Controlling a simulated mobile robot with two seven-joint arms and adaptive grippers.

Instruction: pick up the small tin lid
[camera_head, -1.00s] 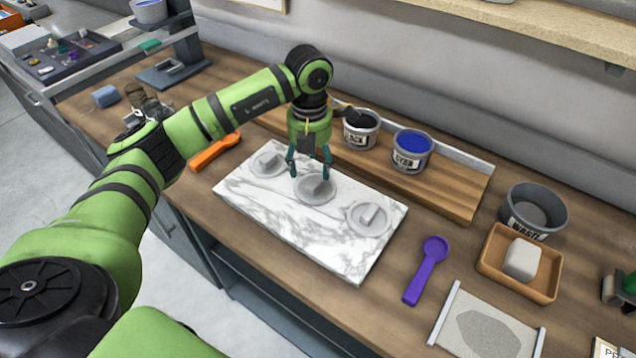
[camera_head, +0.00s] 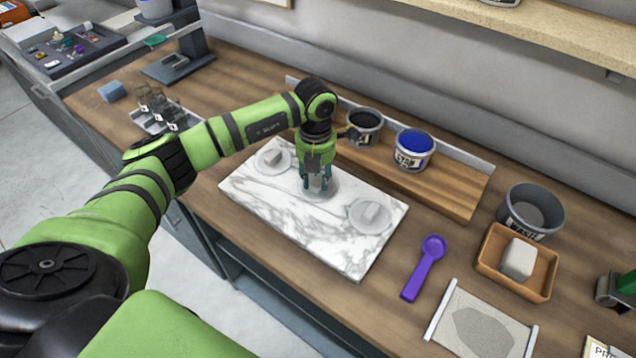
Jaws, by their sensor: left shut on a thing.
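Three round grey lids with raised block grips lie in a row on a white marble slab (camera_head: 288,222): a left lid (camera_head: 273,158), a middle lid (camera_head: 318,194) and a right lid (camera_head: 370,214). My right gripper is not in view.
A black ink tin (camera_head: 364,127) and a blue ink tin (camera_head: 412,149) stand on a wooden board (camera_head: 440,190) behind the slab. A purple scoop (camera_head: 424,268), a waste tub (camera_head: 532,210) and a tan tray (camera_head: 490,271) lie to the right.

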